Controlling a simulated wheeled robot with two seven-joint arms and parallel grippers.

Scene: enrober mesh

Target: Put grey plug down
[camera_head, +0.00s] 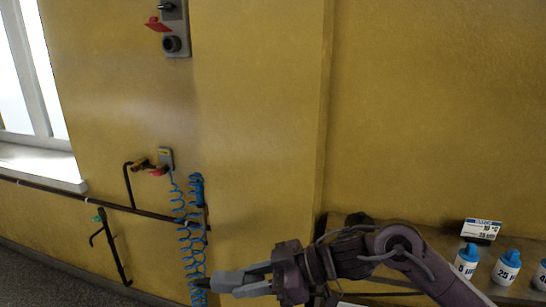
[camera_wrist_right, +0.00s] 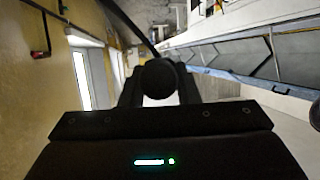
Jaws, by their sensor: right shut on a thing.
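My right gripper (camera_head: 240,283) reaches left in front of the yellow wall, low in the head view. It is shut on the plug, which shows as a dark round end (camera_wrist_right: 160,76) between the fingers in the right wrist view. In the head view a small dark piece (camera_head: 202,284) shows at the fingertips; most of the plug is hidden by the fingers. The plug looks nearly black, in shade. My left gripper is not in view.
A grey wall socket box (camera_head: 174,43) with a red flap (camera_head: 158,25) is at the top. Blue coiled hoses (camera_head: 190,235) hang from a valve (camera_head: 160,164), near the fingertips. A wooden shelf (camera_head: 400,215) at right holds blue-capped bottles (camera_head: 507,267) and a sign (camera_head: 481,229).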

